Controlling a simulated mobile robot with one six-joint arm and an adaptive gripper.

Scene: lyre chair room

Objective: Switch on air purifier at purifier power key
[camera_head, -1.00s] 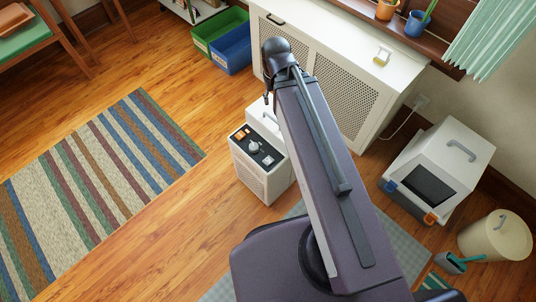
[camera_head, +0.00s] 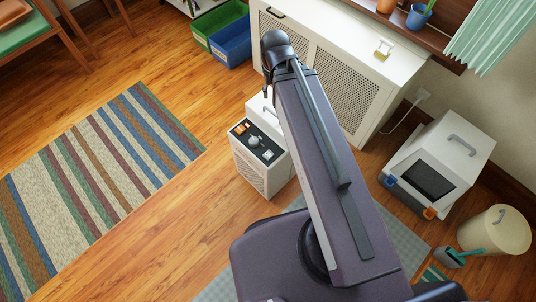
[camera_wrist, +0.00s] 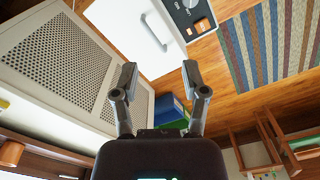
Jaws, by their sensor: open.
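The air purifier (camera_head: 262,172) is a white box with a vented side, upright on the wood floor. Its dark top panel (camera_head: 262,153) carries a round knob (camera_head: 253,141), an orange key (camera_head: 240,128) and a small pale key. In the wrist view the purifier's white top (camera_wrist: 120,22) and handle fill the upper middle, with the orange key (camera_wrist: 202,26) at upper right. Labels are too small to read. My gripper (camera_wrist: 159,72) is open and empty, its fingertips apart from the purifier. In the head view my arm hides most of the gripper and part of the purifier.
A white cabinet with perforated doors (camera_head: 345,85) stands just behind the purifier. Green and blue bins (camera_head: 232,45) are beyond it at upper left. A white litter box (camera_head: 455,145) and cream bin (camera_head: 488,235) are at right. Floor between the purifier and striped rug (camera_head: 110,165) is clear.

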